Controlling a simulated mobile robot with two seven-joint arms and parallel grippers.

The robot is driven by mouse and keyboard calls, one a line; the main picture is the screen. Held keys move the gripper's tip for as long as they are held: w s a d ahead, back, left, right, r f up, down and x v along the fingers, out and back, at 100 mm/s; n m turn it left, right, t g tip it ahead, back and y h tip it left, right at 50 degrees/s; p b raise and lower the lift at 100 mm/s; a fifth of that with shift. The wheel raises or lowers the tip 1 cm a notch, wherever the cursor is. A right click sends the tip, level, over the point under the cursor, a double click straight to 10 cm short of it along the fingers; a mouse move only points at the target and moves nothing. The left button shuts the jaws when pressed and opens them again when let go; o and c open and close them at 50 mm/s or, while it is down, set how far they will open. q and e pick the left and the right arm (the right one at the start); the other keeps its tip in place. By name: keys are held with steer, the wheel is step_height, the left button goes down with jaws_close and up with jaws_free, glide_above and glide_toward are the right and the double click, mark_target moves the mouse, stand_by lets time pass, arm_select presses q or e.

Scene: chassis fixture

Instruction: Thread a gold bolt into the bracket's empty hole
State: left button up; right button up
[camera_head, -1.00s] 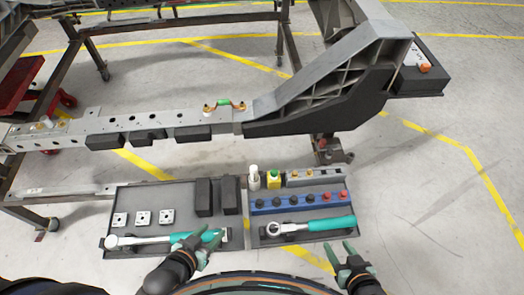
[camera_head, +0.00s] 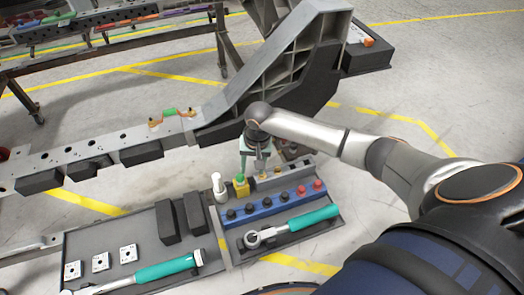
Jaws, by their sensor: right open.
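The bracket (camera_head: 170,115), green in the middle with orange-gold ends, sits on the grey chassis beam (camera_head: 110,145). It is too small to tell which of its holes is empty. Gold bolts (camera_head: 263,177) stand in a grey holder block (camera_head: 297,173) at the back of the right tool tray. My right gripper (camera_head: 258,167) is open, pointing down over the left end of this block, with its fingers close to the gold bolts. I cannot tell whether it touches one. My left gripper is out of view.
A white bottle (camera_head: 218,187) and a yellow bottle with a green cap (camera_head: 241,186) stand just left of the gripper. In front are a blue socket rack (camera_head: 268,206) and a teal-handled ratchet (camera_head: 300,221). The left tray holds black blocks (camera_head: 166,222), square plates and another teal-handled wrench.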

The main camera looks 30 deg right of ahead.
mark_target(262, 177)
steer(key=d+b, duration=0.1)
steer(key=b, duration=0.1)
steer(key=d+f+m+b, duration=0.1)
steer(key=b, duration=0.1)
steer(key=w+d+f+m+b, duration=0.1)
steer(key=d+b, duration=0.1)
steer(key=shift+g+h, duration=0.4)
steer(key=shift+w+f+b, duration=0.1)
steer(key=shift+f+b, duration=0.5)
steer(key=shift+b, duration=0.45)
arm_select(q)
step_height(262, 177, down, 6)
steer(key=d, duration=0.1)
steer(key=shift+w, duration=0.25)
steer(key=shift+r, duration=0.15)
arm_select(e)
steer(key=shift+p, duration=0.75)
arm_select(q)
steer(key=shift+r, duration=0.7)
